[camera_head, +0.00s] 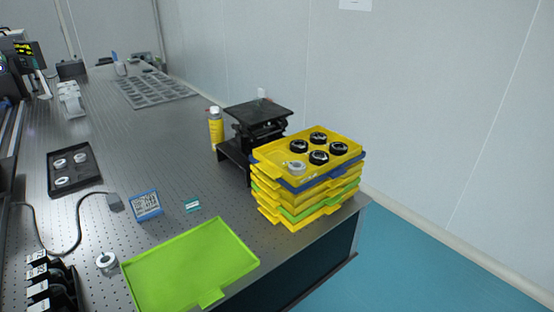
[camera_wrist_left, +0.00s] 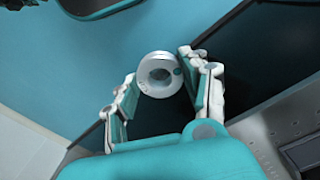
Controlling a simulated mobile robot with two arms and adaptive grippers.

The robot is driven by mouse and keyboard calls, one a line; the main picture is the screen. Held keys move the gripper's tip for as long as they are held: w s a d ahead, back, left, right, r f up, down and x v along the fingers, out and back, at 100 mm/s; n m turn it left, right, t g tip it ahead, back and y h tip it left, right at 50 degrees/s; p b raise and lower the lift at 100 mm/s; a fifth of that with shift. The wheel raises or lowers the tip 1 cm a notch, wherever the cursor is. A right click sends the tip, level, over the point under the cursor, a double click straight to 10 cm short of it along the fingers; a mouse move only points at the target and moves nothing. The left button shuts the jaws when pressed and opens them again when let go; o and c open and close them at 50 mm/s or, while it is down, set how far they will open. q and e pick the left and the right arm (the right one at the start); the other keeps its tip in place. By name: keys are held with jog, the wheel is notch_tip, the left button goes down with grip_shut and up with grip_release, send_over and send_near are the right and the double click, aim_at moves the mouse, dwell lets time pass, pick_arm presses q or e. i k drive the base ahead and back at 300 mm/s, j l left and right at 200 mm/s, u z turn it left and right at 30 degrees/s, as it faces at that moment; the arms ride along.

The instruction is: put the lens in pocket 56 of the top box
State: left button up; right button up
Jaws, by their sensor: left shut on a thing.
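In the left wrist view my left gripper (camera_wrist_left: 159,82) is shut on a silver ring-shaped lens (camera_wrist_left: 146,60), which sits between its two fingertips. The teal floor and a dark table side lie behind it. In the head view the yellow top box (camera_head: 264,162) lies on a stack of yellow, blue and green boxes at the table's right corner. It holds several black rings (camera_head: 318,139) and one silver ring (camera_head: 297,168) near its front left. Pocket numbers are too small to read. Neither gripper shows in the head view.
An empty lime green tray (camera_head: 190,265) lies left of the stack. A silver ring (camera_head: 106,262) stands beside it. A black tray (camera_head: 92,179) with several rings, a blue-framed display (camera_head: 146,204), a yellow bottle (camera_head: 216,128) and a black lift stand (camera_head: 258,112) are farther back.

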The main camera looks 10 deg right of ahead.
aim_at(277, 158)
jog(key=i+l+u, duration=0.2)
jog(key=l+u, duration=0.15)
jog(key=l, duration=0.85)
jog(key=l+u, duration=0.3)
jog(key=l, duration=0.85)
